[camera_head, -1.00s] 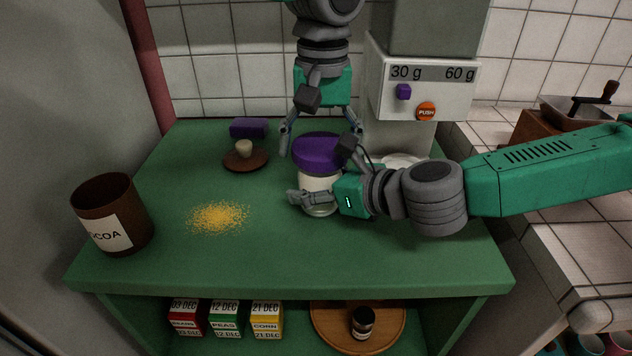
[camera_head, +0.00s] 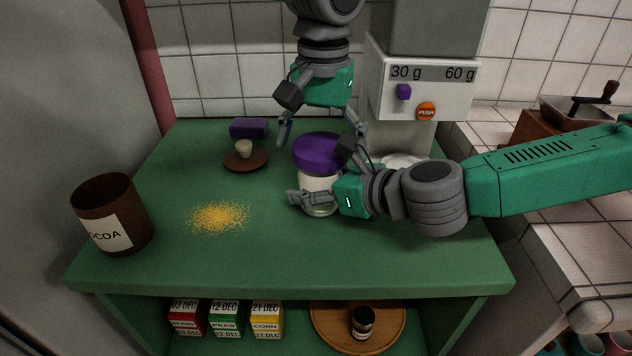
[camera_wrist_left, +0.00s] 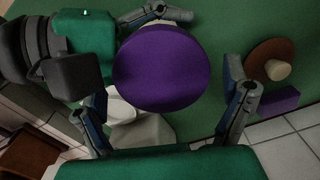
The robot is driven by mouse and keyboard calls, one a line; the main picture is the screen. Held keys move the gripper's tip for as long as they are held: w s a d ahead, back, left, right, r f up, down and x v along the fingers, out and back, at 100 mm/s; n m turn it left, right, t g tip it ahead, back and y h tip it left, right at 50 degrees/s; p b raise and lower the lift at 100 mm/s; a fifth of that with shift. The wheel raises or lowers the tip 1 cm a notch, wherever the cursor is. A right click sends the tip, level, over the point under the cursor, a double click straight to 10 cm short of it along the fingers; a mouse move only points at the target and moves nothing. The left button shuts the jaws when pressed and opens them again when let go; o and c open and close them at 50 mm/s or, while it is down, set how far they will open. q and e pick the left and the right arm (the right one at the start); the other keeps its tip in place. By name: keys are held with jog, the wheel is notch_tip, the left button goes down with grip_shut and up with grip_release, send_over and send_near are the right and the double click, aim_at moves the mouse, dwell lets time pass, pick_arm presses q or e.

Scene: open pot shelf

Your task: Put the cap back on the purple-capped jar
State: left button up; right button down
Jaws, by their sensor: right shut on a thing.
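The jar (camera_head: 316,183) stands upright on the green top, pale with a clear base. Its purple cap (camera_head: 317,152) sits on the jar's mouth; from here I cannot tell whether it is fully tightened. The cap also fills the middle of the left wrist view (camera_wrist_left: 161,68). My right gripper (camera_head: 312,199) is shut on the jar low on its body, coming from the right. My left gripper (camera_head: 322,130) is open above and behind the cap, pointing down. In the left wrist view its fingers (camera_wrist_left: 168,108) stand apart on either side of the cap, not touching it.
A brown cocoa pot (camera_head: 125,200) stands front left beside spilled yellow grains (camera_head: 218,217). A brown lid with a pale knob (camera_head: 245,158) and a purple block (camera_head: 249,128) lie behind. A dispenser (camera_head: 420,95) stands behind right. The front of the green top is clear.

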pick_arm(q)
jog(key=shift+r, duration=2.25)
jog(key=shift+c, duration=0.4)
jog(key=shift+r+n, duration=1.7)
jog(key=shift+r, duration=0.05)
jog(key=shift+f, duration=0.1)
jog(key=shift+f, duration=3.95)
